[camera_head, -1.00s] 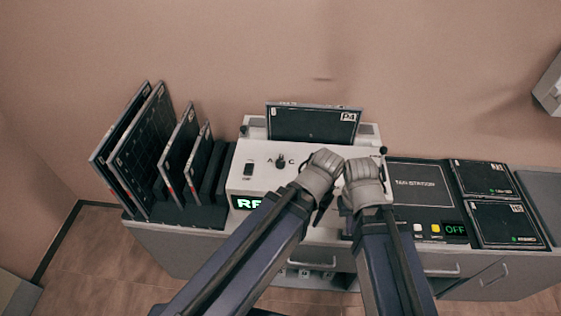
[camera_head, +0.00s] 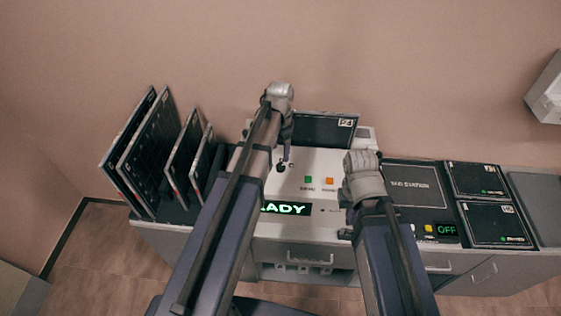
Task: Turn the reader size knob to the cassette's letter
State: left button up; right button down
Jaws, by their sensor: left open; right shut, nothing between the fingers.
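The reader (camera_head: 320,165) is a white console with a dark cassette (camera_head: 322,131) standing in its back slot. The cassette's corner label is too small to read surely. The dark size knob (camera_head: 281,168) is on the sloped panel, with a letter C just right of it; my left arm covers the panel left of it. My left gripper (camera_head: 286,156) is open, its fingers pointing down just above or at the knob; I cannot tell whether they touch it. My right gripper (camera_head: 347,204) is shut and empty over the reader's right side, fingers mostly hidden.
A green button (camera_head: 308,180) and an orange button (camera_head: 329,181) are right of the knob. The display (camera_head: 290,209) shows "ADY", partly covered by my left arm. Several dark cassettes stand in a rack (camera_head: 178,212) at left. A dark station panel (camera_head: 414,187) and flat cassettes (camera_head: 497,224) lie at right.

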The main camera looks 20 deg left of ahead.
aim_at(280, 166)
pick_arm(q)
jog(key=shift+f, duration=0.2)
notch_tip(280, 166, down, 8)
jog(key=b, duration=0.7)
jog(key=shift+r+b, duration=0.25)
jog(key=shift+b, duration=0.15)
grip_shut()
